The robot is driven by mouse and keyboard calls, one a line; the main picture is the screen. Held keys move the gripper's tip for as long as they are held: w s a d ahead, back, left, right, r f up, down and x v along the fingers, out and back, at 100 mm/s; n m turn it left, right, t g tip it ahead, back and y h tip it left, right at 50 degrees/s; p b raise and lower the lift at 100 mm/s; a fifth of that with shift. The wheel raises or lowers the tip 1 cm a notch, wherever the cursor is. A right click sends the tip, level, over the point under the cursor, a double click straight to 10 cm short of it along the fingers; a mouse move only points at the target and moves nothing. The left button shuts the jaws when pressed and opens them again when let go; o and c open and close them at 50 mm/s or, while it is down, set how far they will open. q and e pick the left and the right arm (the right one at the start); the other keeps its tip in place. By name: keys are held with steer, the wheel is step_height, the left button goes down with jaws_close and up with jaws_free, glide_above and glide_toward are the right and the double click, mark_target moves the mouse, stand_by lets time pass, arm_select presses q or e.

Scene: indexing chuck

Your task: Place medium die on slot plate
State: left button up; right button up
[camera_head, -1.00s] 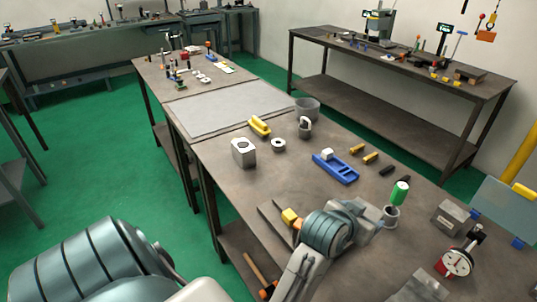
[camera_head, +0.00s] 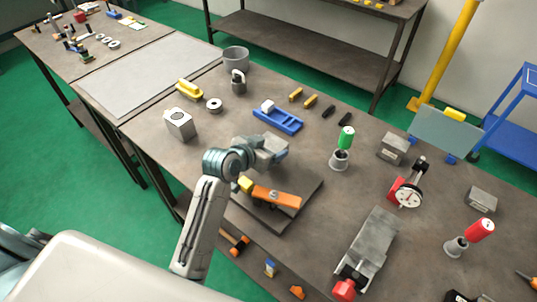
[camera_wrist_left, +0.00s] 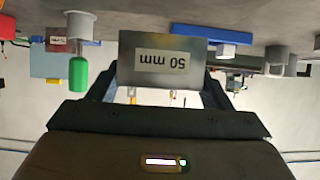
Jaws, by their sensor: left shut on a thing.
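My left gripper (camera_head: 276,150) is above the middle of the table in the head view. In the left wrist view its two dark fingers (camera_wrist_left: 160,88) are shut on a grey metal block (camera_wrist_left: 163,62) with an upside-down "50 mm" label. A blue slotted plate (camera_head: 288,122) with a white cube (camera_head: 268,106) lies just beyond the gripper. I cannot tell if this is the slot plate. My right gripper is not in view.
A dark plate (camera_head: 312,190) with an orange bar (camera_head: 276,197) lies nearer, beside my arm. A green-handled tool in a cup (camera_head: 340,158) stands right of the gripper. A grey block with a hole (camera_head: 180,124) stands left. The grey mat (camera_head: 140,78) is clear.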

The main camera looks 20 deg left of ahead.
arm_select(q)
steer(key=shift+w+f+p, duration=0.1)
steer(key=shift+f+p, duration=0.3)
steer(key=shift+f, duration=1.45)
steer(key=shift+a+f, duration=0.1)
steer(key=shift+f, duration=0.1)
steer(key=o, duration=1.9)
steer(key=shift+f, duration=0.1)
steer(key=shift+c, duration=0.2)
steer(key=shift+o, duration=0.6)
